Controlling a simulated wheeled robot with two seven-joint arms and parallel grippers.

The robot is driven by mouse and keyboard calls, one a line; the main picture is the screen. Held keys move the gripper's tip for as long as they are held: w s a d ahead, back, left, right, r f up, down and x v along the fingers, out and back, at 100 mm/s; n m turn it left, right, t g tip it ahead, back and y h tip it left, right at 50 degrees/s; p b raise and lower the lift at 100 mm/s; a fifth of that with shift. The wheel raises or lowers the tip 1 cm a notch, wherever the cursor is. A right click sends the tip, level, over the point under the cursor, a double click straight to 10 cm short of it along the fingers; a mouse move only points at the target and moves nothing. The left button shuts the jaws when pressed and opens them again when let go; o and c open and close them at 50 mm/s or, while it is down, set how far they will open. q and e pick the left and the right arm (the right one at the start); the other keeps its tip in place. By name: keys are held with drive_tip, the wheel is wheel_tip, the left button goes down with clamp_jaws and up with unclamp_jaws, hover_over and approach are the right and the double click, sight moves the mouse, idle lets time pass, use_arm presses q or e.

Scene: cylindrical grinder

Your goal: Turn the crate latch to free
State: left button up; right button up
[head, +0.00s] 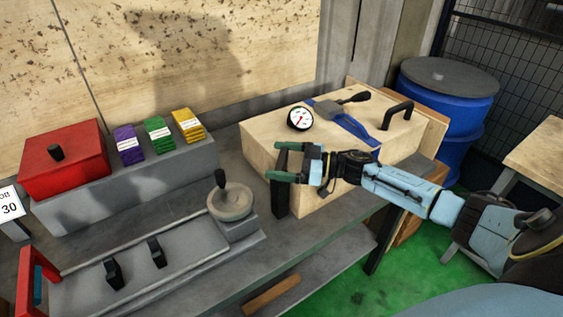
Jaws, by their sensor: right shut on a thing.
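The wooden crate (330,185) sits on the grey bench at right of centre. A black upright bar (279,200), which looks like the crate latch, is at the crate's left front corner. My right gripper (281,161), with green fingers, reaches in from the right across the crate's front. Its fingers are closed around the top of the black bar, and they partly hide it. My left gripper is not in view.
The crate top carries a round gauge (300,118), a blue strap (352,124) with a dark lever, and a black handle (398,113). A grey machine bed with a round handwheel (231,203) lies to the left. A red box (64,160) and blue drum (455,90) stand farther off.

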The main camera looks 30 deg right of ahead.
idle(0.3)
drive_tip(key=o, duration=1)
drive_tip(key=v, duration=1.3)
drive_tip(key=shift+s+d, duration=0.15)
